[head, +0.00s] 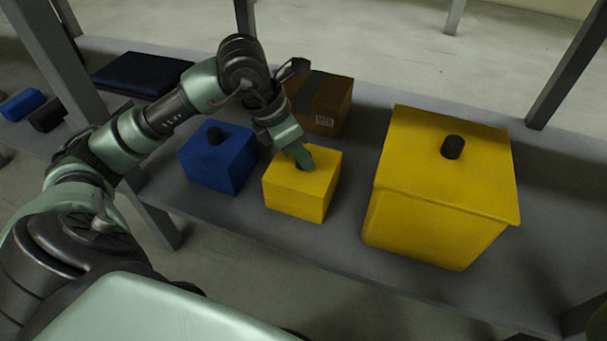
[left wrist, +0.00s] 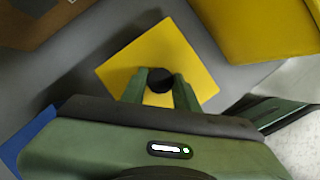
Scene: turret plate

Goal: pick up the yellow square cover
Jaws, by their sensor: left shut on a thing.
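The small yellow square cover (head: 315,177) is a yellow box-like piece on the grey shelf, in the middle of the head view. In the left wrist view the yellow cover (left wrist: 185,60) fills the middle, with a round black knob (left wrist: 159,80) on top. My left gripper (head: 302,165) reaches down onto it from above. Its green fingers (left wrist: 159,88) are shut on the knob, one on each side. In the head view the fingers mostly hide the knob. I cannot tell whether the cover is lifted. My right gripper is not in view.
A blue box with a black knob (head: 222,163) stands close on the left. A large yellow box with a black knob (head: 435,215) stands on the right. A brown carton (head: 335,105) stands behind. Shelf posts (head: 567,70) rise at the back right.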

